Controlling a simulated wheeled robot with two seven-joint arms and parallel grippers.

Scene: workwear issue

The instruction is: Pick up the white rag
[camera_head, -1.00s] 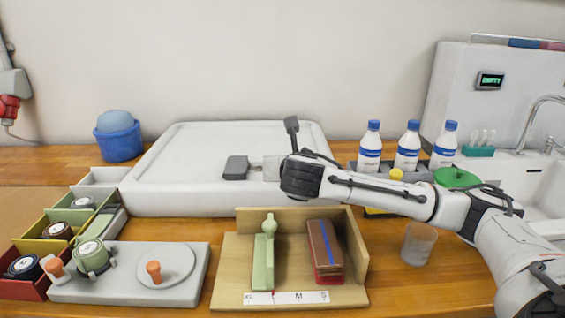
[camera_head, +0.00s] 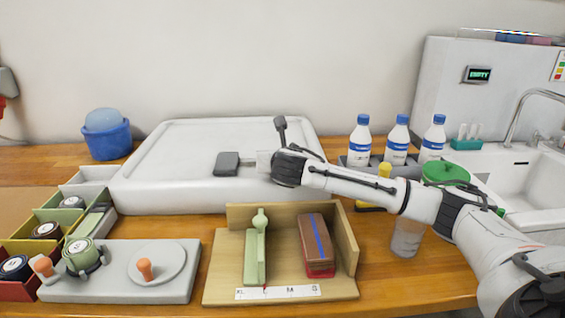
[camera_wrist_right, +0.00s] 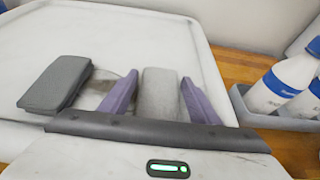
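The white rag looks like a pale, light grey folded pad (camera_wrist_right: 161,88), lying on the large white tray; it also shows as a small pale patch in the head view (camera_head: 263,160), partly hidden by my arm. My right gripper (camera_wrist_right: 160,82) is open, with one purple finger on each side of the pad. The fingers stand close beside it with narrow gaps, and I cannot tell whether either touches. A darker grey folded pad (camera_wrist_right: 56,84) lies just left of the fingers; the head view shows it too (camera_head: 227,163). My left gripper is not in view.
The white tray (camera_head: 160,185) has a raised rim and much free surface at the left. Bottles (camera_head: 397,140) stand in a grey holder at the right. A wooden stand (camera_head: 222,260) and a clear cup (camera_head: 406,238) are in front.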

